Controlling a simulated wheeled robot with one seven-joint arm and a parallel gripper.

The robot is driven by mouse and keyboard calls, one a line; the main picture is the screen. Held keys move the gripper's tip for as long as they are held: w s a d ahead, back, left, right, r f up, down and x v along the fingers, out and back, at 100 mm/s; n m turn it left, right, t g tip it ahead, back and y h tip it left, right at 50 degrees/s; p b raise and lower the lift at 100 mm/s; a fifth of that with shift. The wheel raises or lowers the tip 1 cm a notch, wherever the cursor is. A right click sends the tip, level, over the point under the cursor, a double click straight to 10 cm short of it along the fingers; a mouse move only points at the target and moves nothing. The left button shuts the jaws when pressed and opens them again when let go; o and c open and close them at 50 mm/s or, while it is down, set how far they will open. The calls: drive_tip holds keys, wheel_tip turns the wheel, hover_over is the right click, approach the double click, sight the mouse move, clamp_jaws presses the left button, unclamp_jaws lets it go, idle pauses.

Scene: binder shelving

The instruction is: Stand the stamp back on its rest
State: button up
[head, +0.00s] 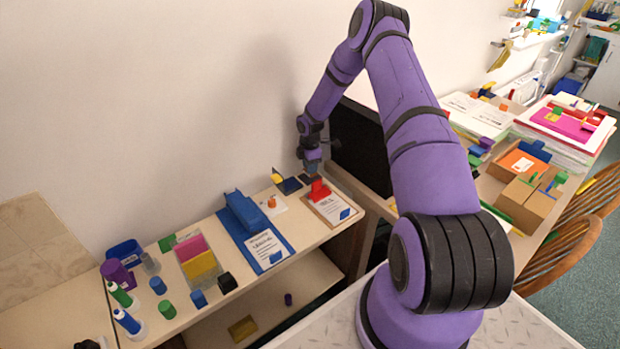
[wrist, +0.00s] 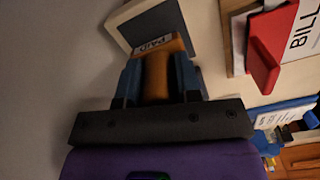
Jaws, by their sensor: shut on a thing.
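My gripper (wrist: 158,85) is shut on the brown-orange handle (wrist: 157,72) of the stamp in the wrist view. A pale strip marked PAID (wrist: 152,44) shows just past the handle. Beyond it is a beige block with a dark face (wrist: 148,22); I cannot tell whether this is the rest, or whether the stamp touches it. In the head view my gripper (head: 312,167) is low over the back right of the shelf top, by the wall. The stamp is too small and covered to make out there.
A clipboard marked BILL (head: 330,208) with a red clip (head: 318,190) lies just in front of my gripper. A dark blue pad (head: 289,186) is to its left. A dark screen (head: 361,145) stands close on the right.

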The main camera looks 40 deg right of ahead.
drive_tip(key=shift+f, duration=0.65)
idle(0.5)
drive_tip(key=o, duration=1.4)
drive_tip(key=shift+r, duration=6.9)
drive_tip(key=shift+s+r, duration=0.1)
drive_tip(key=shift+s, duration=0.5)
drive_tip(key=shift+s+d, duration=0.15)
drive_tip(key=shift+s, duration=3.55)
drive_tip(key=shift+s+d, duration=0.1)
drive_tip(key=shift+s, duration=3.6)
drive_tip(key=shift+r, duration=0.1)
